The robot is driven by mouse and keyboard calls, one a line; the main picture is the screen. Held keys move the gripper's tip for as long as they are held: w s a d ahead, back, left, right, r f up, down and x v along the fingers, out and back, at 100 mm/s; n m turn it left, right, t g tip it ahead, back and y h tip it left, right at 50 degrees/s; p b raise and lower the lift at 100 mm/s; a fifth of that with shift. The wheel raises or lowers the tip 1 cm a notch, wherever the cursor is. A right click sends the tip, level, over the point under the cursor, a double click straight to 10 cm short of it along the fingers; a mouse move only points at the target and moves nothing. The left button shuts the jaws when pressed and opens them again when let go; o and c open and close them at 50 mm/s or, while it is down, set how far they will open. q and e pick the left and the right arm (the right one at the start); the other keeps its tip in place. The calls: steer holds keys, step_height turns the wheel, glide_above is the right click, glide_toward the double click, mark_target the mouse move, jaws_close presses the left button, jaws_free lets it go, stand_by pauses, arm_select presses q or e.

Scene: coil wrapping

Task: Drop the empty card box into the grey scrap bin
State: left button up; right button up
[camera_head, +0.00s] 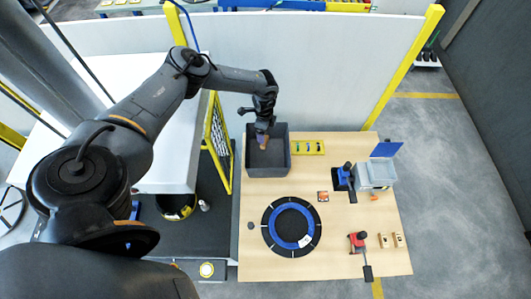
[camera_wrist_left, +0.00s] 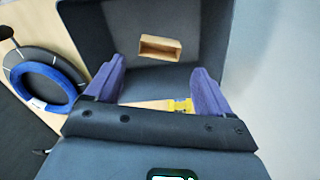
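The grey scrap bin (camera_head: 281,160) stands at the back left of the wooden table; its wall also shows in the left wrist view (camera_wrist_left: 88,25). The small tan card box (camera_head: 262,142) is within the bin's outline, below my left gripper. In the left wrist view the box (camera_wrist_left: 160,47) shows an open, hollow side and is clear of both fingers. I cannot tell whether it rests on the bin floor. My left gripper (camera_head: 262,134) is over the bin, its purple fingers (camera_wrist_left: 158,90) spread apart with nothing between them. My right gripper is not in view.
A blue ring on a black round base (camera_head: 265,222) sits in front of the bin. A yellow rack (camera_head: 307,147) is right of it. White partitions (camera_head: 290,60) rise behind.

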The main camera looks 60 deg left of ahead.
arm_select(q)
steer(key=shift+o, duration=0.7)
steer(key=shift+r, duration=0.1)
steer(key=shift+r, duration=0.3)
step_height(320, 180, up, 10)
steer(key=b, duration=0.1)
steer(key=shift+b, duration=0.35)
steer(key=shift+d, duration=0.1)
